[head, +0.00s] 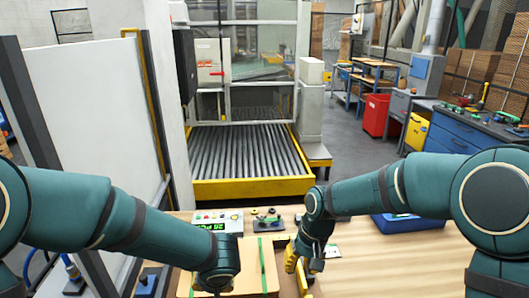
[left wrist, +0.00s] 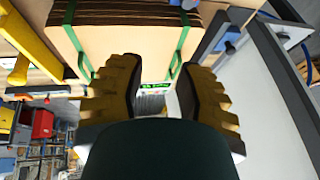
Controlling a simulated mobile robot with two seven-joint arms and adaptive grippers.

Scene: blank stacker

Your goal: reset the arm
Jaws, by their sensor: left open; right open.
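My left gripper (left wrist: 160,88) is open in the left wrist view, its two yellow, dark-padded fingers apart with nothing between them. A cardboard stack with green straps (left wrist: 132,42) lies beyond the fingertips. In the head view my left arm comes in from the left and ends over the left part of the same stack (head: 252,262); its fingers are mostly hidden there. My right gripper (head: 298,272) is open, with yellow fingers pointing down just right of the stack. Whether it touches anything is unclear.
A control panel with a green display (head: 217,222) stands behind the stack. A blue tray (head: 405,222) lies on the wooden table (head: 385,265), partly behind my right arm. Beyond is a roller conveyor with a yellow frame (head: 250,187). A white panel (head: 95,115) stands at left.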

